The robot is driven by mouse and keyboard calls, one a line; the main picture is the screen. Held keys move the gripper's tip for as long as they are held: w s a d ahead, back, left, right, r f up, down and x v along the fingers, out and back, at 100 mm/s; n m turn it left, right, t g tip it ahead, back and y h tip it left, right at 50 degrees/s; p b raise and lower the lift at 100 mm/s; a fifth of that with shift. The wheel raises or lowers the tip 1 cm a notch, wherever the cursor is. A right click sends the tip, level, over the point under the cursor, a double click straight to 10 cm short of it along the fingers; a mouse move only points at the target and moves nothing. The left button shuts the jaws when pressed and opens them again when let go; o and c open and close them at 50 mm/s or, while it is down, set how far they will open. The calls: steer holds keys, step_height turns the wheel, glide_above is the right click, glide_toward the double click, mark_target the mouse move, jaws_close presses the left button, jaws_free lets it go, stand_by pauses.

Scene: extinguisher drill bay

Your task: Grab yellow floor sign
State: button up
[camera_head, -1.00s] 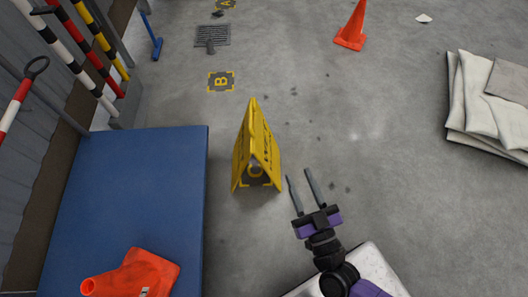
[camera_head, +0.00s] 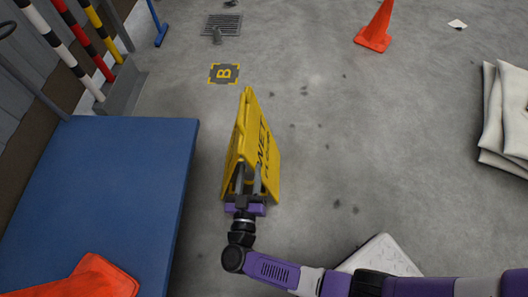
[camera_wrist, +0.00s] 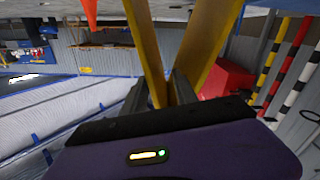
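The yellow floor sign (camera_head: 262,150) stands open as a tent on the grey floor, right of the blue platform. My gripper (camera_head: 249,172) is at the sign's near, open end, with its two fingers apart and pointing in under the tent. In the wrist view, the sign's yellow panels (camera_wrist: 150,50) rise close in front of my gripper (camera_wrist: 160,92). One panel's lower part shows between the fingers, and I see no clear grip on it. Contact is hard to tell.
The blue platform (camera_head: 110,180) with an orange cone (camera_head: 85,278) lies close on the left. Another cone (camera_head: 376,28) stands far right, and folded pale cloths (camera_head: 508,115) lie at the right edge. Open floor lies behind and right of the sign.

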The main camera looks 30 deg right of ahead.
mark_target(254, 150)
steer(key=b+x, duration=0.3)
steer(key=x, duration=0.3)
steer(key=shift+w+d, duration=0.15)
steer(key=shift+d, duration=0.2)
steer(key=shift+w+d+b, duration=0.35)
steer(key=shift+w+b, duration=0.05)
steer(key=shift+w, duration=0.05)
steer(key=shift+r, duration=0.1)
jaws_close()
steer(key=shift+r, duration=0.15)
stand_by(0.5)
